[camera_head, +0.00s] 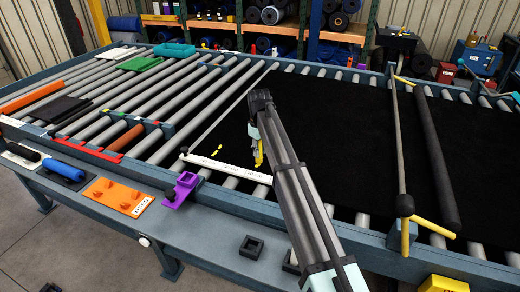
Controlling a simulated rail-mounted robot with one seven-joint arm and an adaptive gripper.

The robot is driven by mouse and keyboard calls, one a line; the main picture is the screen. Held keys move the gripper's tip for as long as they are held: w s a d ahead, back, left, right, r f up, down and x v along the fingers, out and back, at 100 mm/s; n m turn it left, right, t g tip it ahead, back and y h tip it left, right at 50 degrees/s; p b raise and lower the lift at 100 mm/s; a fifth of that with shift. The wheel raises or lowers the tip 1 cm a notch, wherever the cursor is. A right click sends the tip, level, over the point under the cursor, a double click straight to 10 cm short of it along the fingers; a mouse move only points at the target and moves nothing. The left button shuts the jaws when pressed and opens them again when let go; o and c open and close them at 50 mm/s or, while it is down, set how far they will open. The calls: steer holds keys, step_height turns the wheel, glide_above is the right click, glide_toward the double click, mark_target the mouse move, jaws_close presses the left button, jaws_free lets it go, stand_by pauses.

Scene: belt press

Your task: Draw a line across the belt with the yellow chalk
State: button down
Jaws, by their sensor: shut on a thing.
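The black belt (350,120) lies flat across the rollers in the middle and right of the frame. My gripper (258,153) is over the belt's left part, close to its near edge, and partly hidden behind my own arm. It is shut on a small yellow piece, which looks like the yellow chalk (259,158). The chalk's tip seems at or just above the belt; contact cannot be told. Short yellow marks (217,150) show to the left of the gripper, near the belt's left edge.
A white ruler-like bar (228,170) lies along the belt's near edge, beside a purple block (183,189). An orange tray (118,196) sits on the front ledge. A long bar with yellow handles (400,150) and a dark roller (437,160) cross the belt at right.

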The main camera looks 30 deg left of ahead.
steer(key=shift+s+f, duration=0.1)
steer(key=shift+s, duration=0.1)
steer(key=shift+s, duration=0.55)
stand_by(0.4)
steer(key=shift+s+d+r, duration=0.1)
steer(key=shift+s+r, duration=0.1)
steer(key=shift+s, duration=0.35)
steer(key=shift+s, duration=0.1)
steer(key=shift+s+d+f, duration=0.1)
steer(key=shift+s+f, duration=0.05)
steer(key=shift+s, duration=0.4)
stand_by(0.3)
